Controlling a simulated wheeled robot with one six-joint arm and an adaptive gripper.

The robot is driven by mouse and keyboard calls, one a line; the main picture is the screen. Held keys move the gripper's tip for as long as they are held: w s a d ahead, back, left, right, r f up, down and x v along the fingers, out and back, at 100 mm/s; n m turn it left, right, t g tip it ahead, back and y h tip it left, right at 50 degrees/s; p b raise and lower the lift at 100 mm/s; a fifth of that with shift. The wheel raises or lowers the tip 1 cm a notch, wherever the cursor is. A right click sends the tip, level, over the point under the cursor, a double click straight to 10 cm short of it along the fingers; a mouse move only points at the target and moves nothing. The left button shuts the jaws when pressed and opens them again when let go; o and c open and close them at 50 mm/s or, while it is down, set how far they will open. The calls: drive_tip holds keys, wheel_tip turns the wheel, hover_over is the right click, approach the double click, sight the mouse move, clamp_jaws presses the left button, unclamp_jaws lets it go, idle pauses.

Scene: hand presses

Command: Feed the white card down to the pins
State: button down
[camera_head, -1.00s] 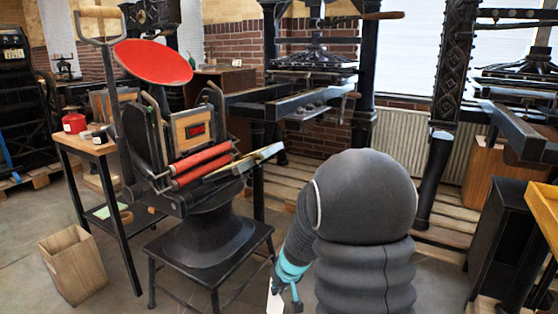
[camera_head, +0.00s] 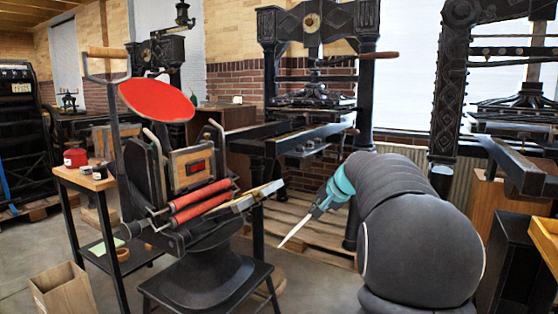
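The white card (camera_head: 294,231) shows nearly edge-on as a thin white sliver, tilted down to the left. My gripper (camera_head: 316,212) is shut on its upper end, and the card hangs in open air. The hand press (camera_head: 160,185) stands to the left, with a round red ink disc (camera_head: 157,100) on top and two red rollers (camera_head: 203,200) across its front. Its pale-edged platen (camera_head: 257,195) slopes up to the right, to the left of my gripper and apart from the card. The pins are too small to make out.
A wooden side table (camera_head: 88,178) with small ink tins stands left of the press. A wooden bin (camera_head: 65,290) is on the floor at lower left. Larger iron presses (camera_head: 318,60) stand behind. The air between card and platen looks clear.

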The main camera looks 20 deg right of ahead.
drive_tip(key=w+a+r+m+t+y, duration=0.1)
drive_tip(key=a+r+m+t, duration=0.1)
drive_tip(key=r, duration=1)
drive_tip(key=shift+w+a+t, duration=0.15)
drive_tip(key=shift+a+t, duration=0.75)
drive_tip(key=shift+a, duration=0.35)
